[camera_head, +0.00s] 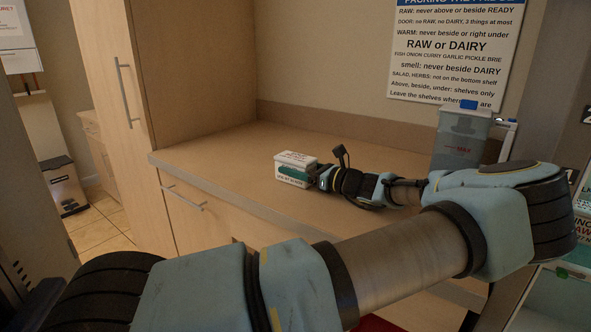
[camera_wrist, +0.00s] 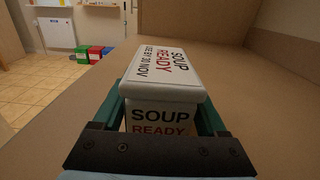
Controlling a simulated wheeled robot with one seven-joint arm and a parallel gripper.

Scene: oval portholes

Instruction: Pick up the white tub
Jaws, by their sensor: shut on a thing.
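The white tub (camera_head: 297,158) is on or just above the wooden counter in the head view; I cannot tell whether its base touches. In the wrist view the white tub (camera_wrist: 160,78) has a lid that reads "SOUP READY, USE BY 30 NOV", and its near side also reads "SOUP READY". My gripper (camera_head: 295,174) is shut on the tub, with a green finger along its side. In the wrist view my gripper (camera_wrist: 160,110) has a green finger on each side of the tub. The tub's lower part is hidden by the gripper there.
The counter (camera_head: 230,150) is clear around the tub. A clear container with a blue cap (camera_head: 462,138) stands at the right behind my arm. A sign (camera_head: 455,50) hangs on the back wall. A tall cabinet (camera_head: 105,90) borders the left. Coloured boxes (camera_wrist: 93,54) sit far off on the floor.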

